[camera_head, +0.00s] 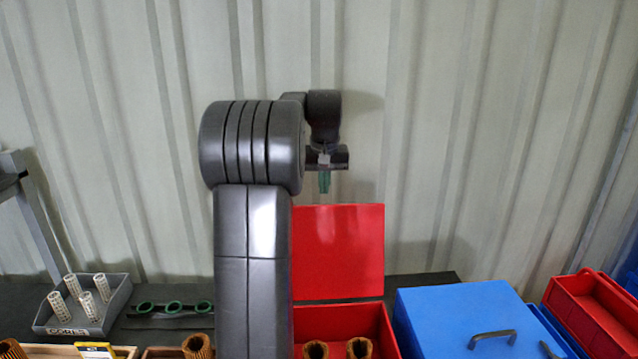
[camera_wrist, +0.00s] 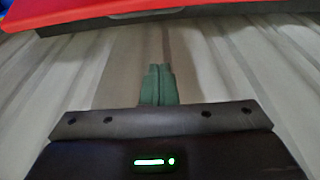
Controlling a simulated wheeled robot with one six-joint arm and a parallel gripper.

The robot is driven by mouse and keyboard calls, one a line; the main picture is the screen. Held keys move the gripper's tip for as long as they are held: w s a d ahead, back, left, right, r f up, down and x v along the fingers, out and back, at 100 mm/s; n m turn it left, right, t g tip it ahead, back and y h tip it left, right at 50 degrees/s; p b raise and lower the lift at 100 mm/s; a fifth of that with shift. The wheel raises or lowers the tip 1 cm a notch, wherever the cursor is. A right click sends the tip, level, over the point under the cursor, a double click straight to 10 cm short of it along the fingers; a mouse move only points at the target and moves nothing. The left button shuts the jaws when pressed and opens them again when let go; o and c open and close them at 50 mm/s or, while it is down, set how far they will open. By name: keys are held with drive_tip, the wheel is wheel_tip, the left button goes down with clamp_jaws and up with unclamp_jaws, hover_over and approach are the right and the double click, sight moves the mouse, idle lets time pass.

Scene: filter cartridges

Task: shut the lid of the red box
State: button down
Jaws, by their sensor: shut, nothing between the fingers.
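The red box (camera_head: 345,322) stands right of my arm in the head view, its left part hidden behind the arm. Its red lid (camera_head: 340,250) is open and stands upright at the back of the box. My gripper (camera_head: 324,188) is above the lid's top edge, pointing down, with green fingers shut and empty. In the wrist view the shut fingers (camera_wrist: 158,84) show against the pale wall. A red surface (camera_wrist: 90,12) fills the top left there, apart from the fingers; it appears to be the lid.
A closed blue box (camera_head: 455,310) with a handle stands right of the red box. Red bins (camera_head: 592,310) are at the far right. A grey tray with white tubes (camera_head: 85,305) and green rings (camera_head: 173,306) are at the left. Brown cartridges (camera_head: 359,348) show in front. A corrugated wall (camera_head: 440,130) is behind.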

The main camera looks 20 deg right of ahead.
sight(324, 211)
drive_tip(key=f, duration=0.2)
drive_tip(key=s+f+p, duration=0.1)
drive_tip(key=f, duration=0.1)
drive_tip(key=s+f, duration=0.1)
drive_tip(key=f, duration=0.1)
drive_tip(key=shift+a+f+p, duration=0.2)
drive_tip(key=shift+a+p, duration=0.1)
drive_tip(key=shift+s, duration=0.1)
